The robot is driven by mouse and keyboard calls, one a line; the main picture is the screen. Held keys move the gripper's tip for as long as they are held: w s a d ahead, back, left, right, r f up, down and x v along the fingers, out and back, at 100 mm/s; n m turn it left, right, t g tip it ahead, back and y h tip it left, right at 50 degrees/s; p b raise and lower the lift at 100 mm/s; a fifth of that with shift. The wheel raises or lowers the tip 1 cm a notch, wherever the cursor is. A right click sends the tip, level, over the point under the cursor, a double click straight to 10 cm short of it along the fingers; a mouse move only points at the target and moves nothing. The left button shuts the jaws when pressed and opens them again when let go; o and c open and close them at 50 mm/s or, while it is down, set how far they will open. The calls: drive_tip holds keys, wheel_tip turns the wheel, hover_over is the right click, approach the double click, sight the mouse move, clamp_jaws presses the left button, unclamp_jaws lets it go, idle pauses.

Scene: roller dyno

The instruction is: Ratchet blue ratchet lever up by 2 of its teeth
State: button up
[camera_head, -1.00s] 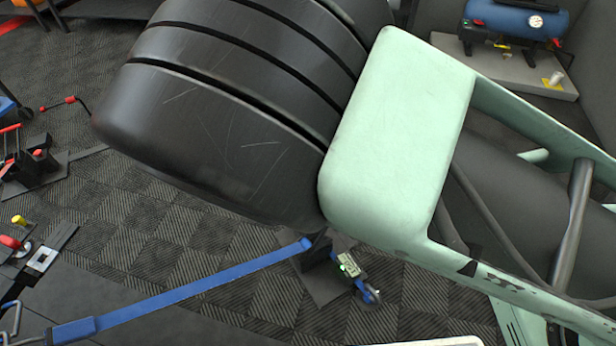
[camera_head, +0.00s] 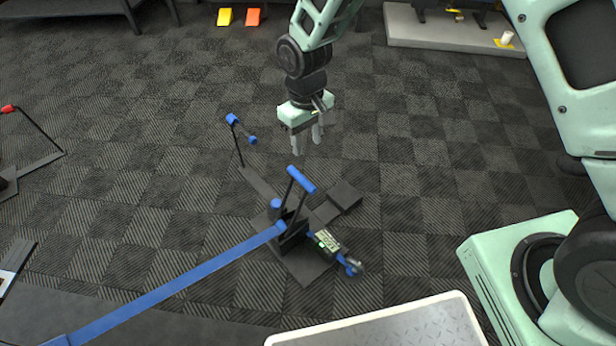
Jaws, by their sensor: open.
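The blue ratchet lever (camera_head: 301,180) is a blue crossbar handle on two dark arms. It rises from a dark winch unit on a floor plate (camera_head: 306,262) in the middle of the camera_head view. A blue strap (camera_head: 180,287) runs from the winch to the lower left. A small green-lit display (camera_head: 327,240) sits beside the winch on its right. My gripper (camera_head: 308,143) hangs above and slightly behind the lever in the picture. Its two fingers point down, apart, with nothing between them. It does not appear to touch the lever.
A thin dark post with blue-ended bars (camera_head: 240,137) stands left of my gripper. A dark block (camera_head: 345,195) lies right of the winch. A white-rimmed metal plate (camera_head: 385,330) is at the bottom.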

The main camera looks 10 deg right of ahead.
drive_tip(key=shift+y, duration=0.5)
drive_tip(key=f+b, duration=0.2)
drive_tip(key=f, duration=0.3)
drive_tip(key=f+b, duration=0.2)
drive_tip(key=f, duration=0.3)
drive_tip(key=f+b, duration=0.2)
drive_tip(key=f, duration=0.3)
drive_tip(key=shift+w+f, duration=0.25)
drive_tip(key=shift+f, duration=0.1)
drive_tip(key=shift+d, duration=0.1)
